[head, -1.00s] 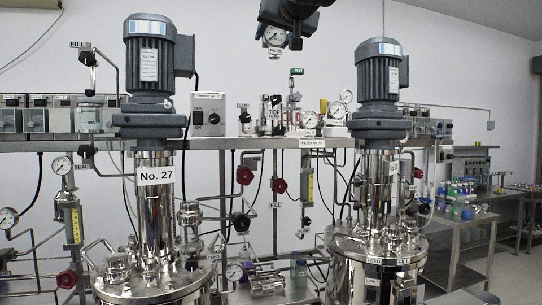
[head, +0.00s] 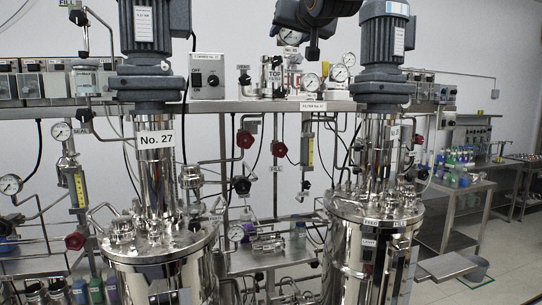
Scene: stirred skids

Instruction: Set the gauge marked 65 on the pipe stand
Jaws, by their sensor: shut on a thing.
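My dark gripper (head: 312,48) hangs from the top of the head view, between the two motor-topped vessels, over the shelf. It is shut on a round white-faced gauge (head: 291,37), partly covered by the gripper. A small label shows under its dial, too small to read surely. The held gauge appears just above the equipment on the shelf; I cannot tell whether it touches anything. Fittings with small tags (head: 272,76) stand on the shelf below. I cannot tell which of them is the pipe stand; my gripper and the gauge may hide part of it.
Other gauges (head: 312,81) (head: 339,73) stand on the steel shelf (head: 225,106), right of the tagged fittings. The left vessel marked No. 27 (head: 157,140) and the right vessel's motor (head: 385,40) rise on either side. A control box (head: 208,76) is left of the fittings.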

